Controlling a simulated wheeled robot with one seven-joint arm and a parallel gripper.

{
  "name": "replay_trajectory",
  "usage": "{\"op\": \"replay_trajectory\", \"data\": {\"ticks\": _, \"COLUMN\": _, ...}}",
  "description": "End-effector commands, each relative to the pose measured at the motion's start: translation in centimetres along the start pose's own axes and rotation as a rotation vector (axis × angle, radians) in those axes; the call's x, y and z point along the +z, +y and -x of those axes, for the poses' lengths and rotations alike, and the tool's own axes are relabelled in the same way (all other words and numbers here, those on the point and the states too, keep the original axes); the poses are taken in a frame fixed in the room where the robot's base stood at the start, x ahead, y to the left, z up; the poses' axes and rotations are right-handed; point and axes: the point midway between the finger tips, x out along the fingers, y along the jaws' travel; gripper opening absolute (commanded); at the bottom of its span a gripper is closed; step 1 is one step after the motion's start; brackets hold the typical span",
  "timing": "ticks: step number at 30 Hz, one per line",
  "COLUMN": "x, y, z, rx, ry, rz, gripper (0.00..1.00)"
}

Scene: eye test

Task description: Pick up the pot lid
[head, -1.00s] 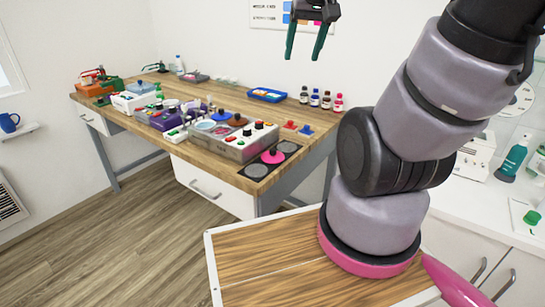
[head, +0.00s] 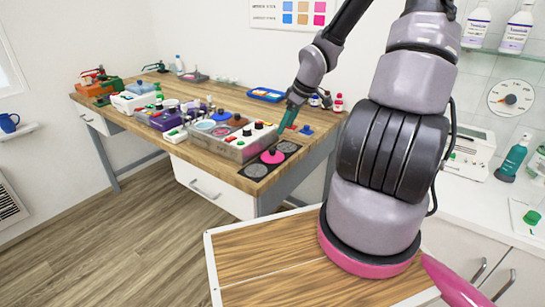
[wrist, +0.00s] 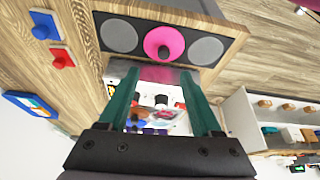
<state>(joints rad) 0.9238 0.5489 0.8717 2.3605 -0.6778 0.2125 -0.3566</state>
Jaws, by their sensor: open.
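A round pink disc with a raised knob, which looks like the pot lid (head: 272,157), lies between two grey discs on a dark strip at the bench's near right corner. It also shows as the pink lid in the wrist view (wrist: 153,36), at the top middle beyond the fingertips. My gripper (head: 283,130) has green fingers and is over the bench, a little above and right of the lid in the head view. In the wrist view my gripper (wrist: 160,80) is open, with nothing held between its fingers. The fingers are apart from the lid.
A grey control box (head: 240,146) with knobs stands left of the lid. A small red piece (wrist: 62,58), a blue piece (wrist: 43,26) and a blue tray (head: 267,95) lie farther along the bench. Bottles stand at the back, partly hidden by my arm.

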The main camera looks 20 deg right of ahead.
Motion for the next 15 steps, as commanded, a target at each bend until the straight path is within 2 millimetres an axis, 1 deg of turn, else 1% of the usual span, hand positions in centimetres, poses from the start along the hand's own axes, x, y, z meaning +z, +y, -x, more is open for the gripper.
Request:
{"op": "replay_trajectory", "data": {"ticks": 5, "x": -0.1, "y": -0.2, "z": -1.5, "rx": -0.006, "ry": 0.003, "rz": 0.007, "gripper": 0.66}}
{"op": "replay_trajectory", "data": {"ticks": 12, "x": -0.1, "y": -0.2, "z": -4.3, "rx": -0.006, "ry": 0.002, "rz": 0.004, "gripper": 0.66}}
{"op": "replay_trajectory", "data": {"ticks": 15, "x": -0.1, "y": -0.2, "z": -5.1, "rx": -0.004, "ry": 0.002, "rz": 0.003, "gripper": 0.66}}
